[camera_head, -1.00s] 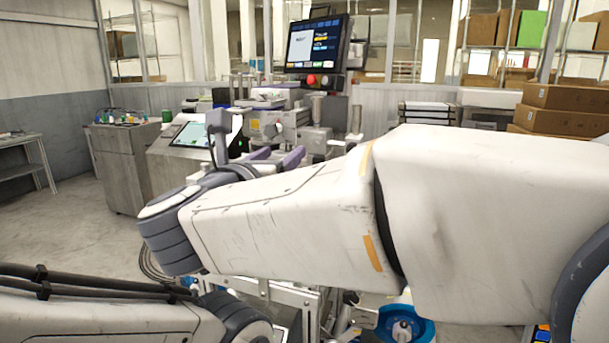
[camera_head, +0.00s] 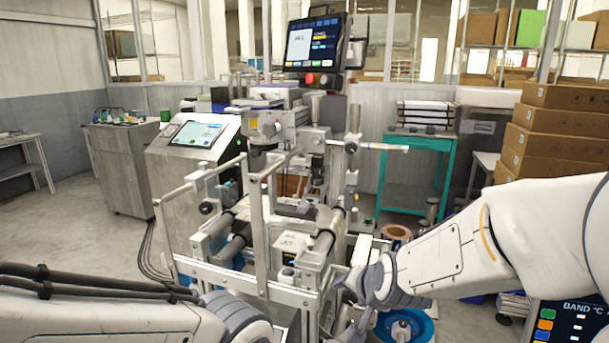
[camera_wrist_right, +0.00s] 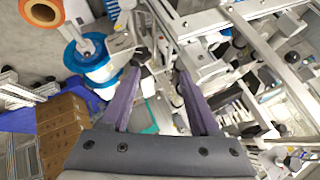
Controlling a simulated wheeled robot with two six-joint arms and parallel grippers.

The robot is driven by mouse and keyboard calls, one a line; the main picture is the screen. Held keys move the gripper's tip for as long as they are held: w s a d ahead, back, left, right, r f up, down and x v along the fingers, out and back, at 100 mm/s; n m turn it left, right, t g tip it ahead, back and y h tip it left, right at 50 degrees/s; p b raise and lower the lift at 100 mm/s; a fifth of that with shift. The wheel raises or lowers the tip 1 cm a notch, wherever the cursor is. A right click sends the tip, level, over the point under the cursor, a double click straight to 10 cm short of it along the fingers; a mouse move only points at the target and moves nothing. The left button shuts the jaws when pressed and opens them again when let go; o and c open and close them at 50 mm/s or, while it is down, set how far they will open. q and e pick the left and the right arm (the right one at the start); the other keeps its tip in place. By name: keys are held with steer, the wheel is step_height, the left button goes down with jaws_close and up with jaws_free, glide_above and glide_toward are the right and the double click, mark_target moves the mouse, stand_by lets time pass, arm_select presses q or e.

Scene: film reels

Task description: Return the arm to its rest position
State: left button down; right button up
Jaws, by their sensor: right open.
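My right arm comes in from the right in the head view, and its wrist (camera_head: 385,283) is low beside the right side of the machine. In the right wrist view the right gripper (camera_wrist_right: 158,76) shows two purple fingers spread apart with nothing held between them. The machine's metal frame and rods lie beyond the fingertips; the exact distance to them is hard to tell. My left arm crosses the lower left corner of the head view. Its gripper is not in view.
The machine (camera_head: 262,230) with rails and rollers fills the middle. A blue reel (camera_head: 418,328) and an orange-brown roll (camera_head: 397,232) are near my right wrist. A teal stand (camera_head: 440,143) and stacked cardboard boxes (camera_head: 553,130) stand behind. The floor at left is clear.

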steer(key=s+d+f+n+g+h+b, duration=0.1)
steer(key=s+d+f+n+g, duration=0.3)
steer(key=s, duration=0.3)
steer(key=s+d+f+n+g+h, duration=0.1)
steer(key=s+d+f+n+g, duration=0.1)
steer(key=s+d+f, duration=0.35)
steer(key=s+a+f+n+g+y+b, duration=0.15)
steer(key=s+a+f+n+b, duration=0.55)
steer(key=s+a+f+b, duration=1.1)
steer(key=w+d+r+p, duration=0.2)
steer(key=r+p, duration=1.4)
steer(key=r, duration=0.3)
steer(key=w+d+r+p, duration=0.1)
steer(key=w+r+p, duration=0.1)
steer(key=r+p, duration=1.4)
step_height(320, 180, up, 4)
steer(key=shift+d+f+g, duration=0.2)
steer(key=shift+d+g, duration=0.15)
steer(key=shift+g, duration=0.1)
